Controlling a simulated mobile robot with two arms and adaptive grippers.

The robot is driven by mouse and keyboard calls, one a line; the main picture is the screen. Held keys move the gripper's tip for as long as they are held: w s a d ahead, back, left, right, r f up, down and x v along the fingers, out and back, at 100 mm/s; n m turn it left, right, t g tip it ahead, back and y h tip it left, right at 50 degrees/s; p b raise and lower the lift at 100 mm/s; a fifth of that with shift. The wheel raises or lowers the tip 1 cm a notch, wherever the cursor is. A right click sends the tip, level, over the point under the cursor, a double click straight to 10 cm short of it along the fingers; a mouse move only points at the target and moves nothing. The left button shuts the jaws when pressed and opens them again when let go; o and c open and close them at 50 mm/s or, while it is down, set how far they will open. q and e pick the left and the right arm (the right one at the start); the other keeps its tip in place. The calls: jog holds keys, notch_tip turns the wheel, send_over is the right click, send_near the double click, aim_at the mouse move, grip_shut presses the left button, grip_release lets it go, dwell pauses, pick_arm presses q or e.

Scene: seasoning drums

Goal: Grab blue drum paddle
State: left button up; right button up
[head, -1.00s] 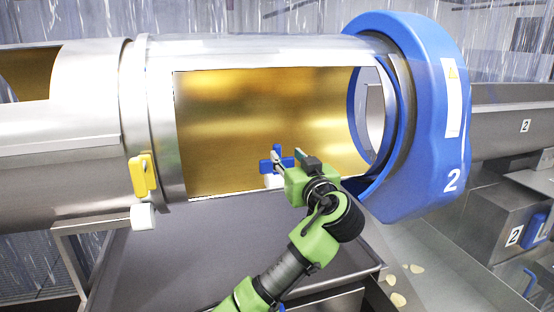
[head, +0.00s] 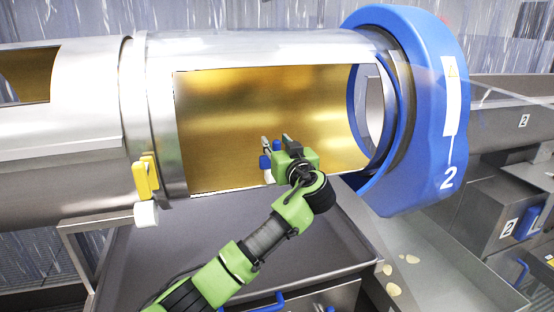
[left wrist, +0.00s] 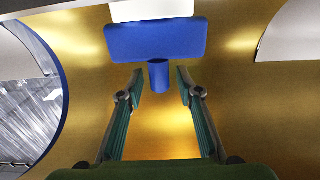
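The blue drum paddle (head: 265,162) is at the lower edge of the drum opening in the head view, largely hidden behind my left gripper (head: 277,143). In the left wrist view the paddle shows as a wide blue bar (left wrist: 155,40) with a short blue stem pointing toward me. A white part (left wrist: 150,10) sits behind the bar. My left gripper (left wrist: 160,84) is open, with one finger on each side of the stem's line. The stem lies between or just beyond the fingertips; I cannot tell which. No contact is visible. My right gripper is not in view.
The steel drum (head: 250,47) has a gold interior (head: 225,120) and a large blue end ring (head: 440,130) marked 2. A grey tray (head: 200,250) lies below, and a chute with several chips is at right.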

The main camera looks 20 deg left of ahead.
pick_arm(q)
grip_shut()
